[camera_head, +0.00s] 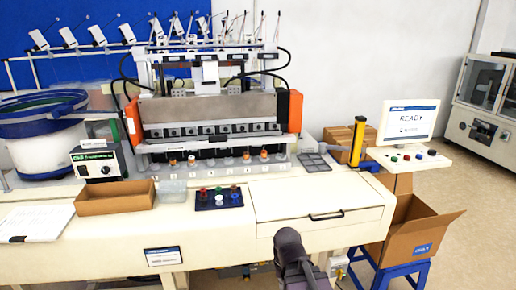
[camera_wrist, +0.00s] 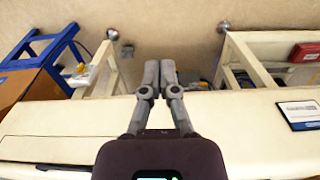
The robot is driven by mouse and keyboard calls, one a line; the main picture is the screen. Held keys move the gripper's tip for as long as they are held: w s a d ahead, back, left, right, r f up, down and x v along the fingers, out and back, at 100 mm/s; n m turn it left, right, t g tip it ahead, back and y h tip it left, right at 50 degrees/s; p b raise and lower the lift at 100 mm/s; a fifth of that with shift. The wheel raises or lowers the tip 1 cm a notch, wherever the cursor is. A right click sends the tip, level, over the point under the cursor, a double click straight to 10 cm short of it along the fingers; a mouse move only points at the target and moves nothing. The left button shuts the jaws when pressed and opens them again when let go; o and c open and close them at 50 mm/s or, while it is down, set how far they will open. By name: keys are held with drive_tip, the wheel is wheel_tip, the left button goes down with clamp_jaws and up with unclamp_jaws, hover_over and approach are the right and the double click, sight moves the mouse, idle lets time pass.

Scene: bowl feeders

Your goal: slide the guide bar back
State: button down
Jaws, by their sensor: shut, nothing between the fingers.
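The machine (camera_head: 205,108) with orange side plates stands at the back of the white bench. A long horizontal bar (camera_head: 210,143) runs across its front between the orange sides, which seems to be the guide bar; I cannot be sure. Below it is a row of stations, some holding orange-brown pieces. My gripper (camera_wrist: 159,75) is shut and empty in the wrist view, its two fingers side by side over the bench's front edge and the floor. It is well away from the bar. In the head view my dark arm shows at the bottom, in front of the bench; the fingertips are not clear there.
A brown tray (camera_head: 115,198), a clear box (camera_head: 172,190) and a dark button panel (camera_head: 218,198) lie before the machine. A handled lid (camera_head: 300,198) is right of them. A yellow post (camera_head: 357,141) and READY screen (camera_head: 409,122) stand right. A blue-rimmed bowl (camera_head: 40,125) stands left.

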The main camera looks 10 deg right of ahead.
drive_tip(key=shift+w+a, duration=0.3)
drive_tip(key=shift+a, duration=0.15)
drive_tip(key=shift+w, duration=0.1)
